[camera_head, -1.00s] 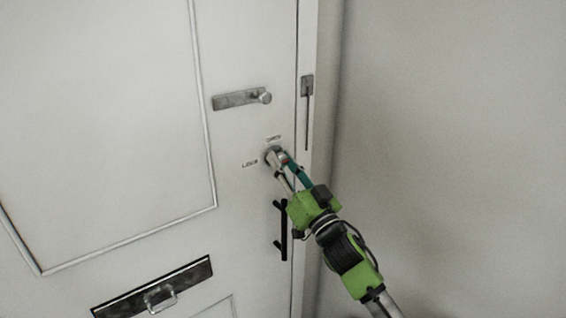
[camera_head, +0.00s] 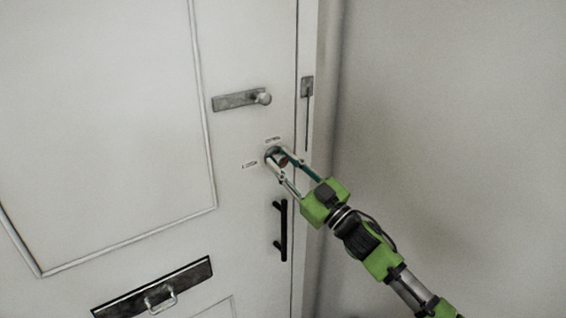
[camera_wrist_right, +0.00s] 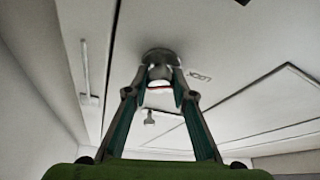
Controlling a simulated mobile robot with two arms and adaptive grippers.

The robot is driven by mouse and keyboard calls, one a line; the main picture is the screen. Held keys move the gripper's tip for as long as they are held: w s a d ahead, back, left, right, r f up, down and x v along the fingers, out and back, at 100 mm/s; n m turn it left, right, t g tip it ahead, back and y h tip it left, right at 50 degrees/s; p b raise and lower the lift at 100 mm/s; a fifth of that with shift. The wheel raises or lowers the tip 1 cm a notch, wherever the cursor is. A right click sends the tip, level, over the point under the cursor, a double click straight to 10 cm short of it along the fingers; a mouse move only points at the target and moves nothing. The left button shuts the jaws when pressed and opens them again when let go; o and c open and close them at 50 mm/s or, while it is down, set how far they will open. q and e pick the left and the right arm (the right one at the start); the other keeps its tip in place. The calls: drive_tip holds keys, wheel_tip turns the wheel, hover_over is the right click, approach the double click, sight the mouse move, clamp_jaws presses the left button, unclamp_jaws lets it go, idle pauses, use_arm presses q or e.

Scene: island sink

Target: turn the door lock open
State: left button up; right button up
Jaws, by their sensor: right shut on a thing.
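The door lock (camera_head: 271,152) is a small round metal knob on the white door (camera_head: 130,120). Small labels are printed above it and to its left; the left one reads "LOCK" in the right wrist view. My right gripper (camera_head: 279,158) reaches in from the lower right, its fingers on both sides of the lock's knob. In the right wrist view the fingers of the gripper (camera_wrist_right: 161,92) close around the lock's knob (camera_wrist_right: 158,72), whose round base (camera_wrist_right: 161,55) sits against the door. The fingers partly hide the knob. My left gripper is not in view.
A dark mail slot (camera_head: 152,288) is lower left. A plain wall (camera_head: 450,110) stands to the right.

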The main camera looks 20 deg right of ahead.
drive_tip(key=n+g+y, duration=0.1)
drive_tip(key=n, duration=0.3)
drive_tip(key=shift+d+r+p, duration=0.1)
drive_tip(key=shift+r+p, duration=0.05)
drive_tip(key=shift+p, duration=0.25)
drive_tip(key=n+g+y+p, duration=0.1)
drive_tip(key=n, duration=0.2)
drive_tip(key=shift+n+g, duration=0.4)
drive_tip(key=n+g+p, duration=0.1)
drive_tip(key=n+p, duration=0.1)
drive_tip(key=n, duration=0.1)
drive_tip(key=shift+r+n, duration=0.1)
drive_tip(key=shift+n, duration=0.2)
drive_tip(key=shift+n+g+p, duration=0.65)
drive_tip(key=shift+n+g, duration=0.15)
drive_tip(key=shift+n, duration=0.4)
drive_tip(key=shift+f, duration=0.2)
drive_tip(key=o, duration=1.1)
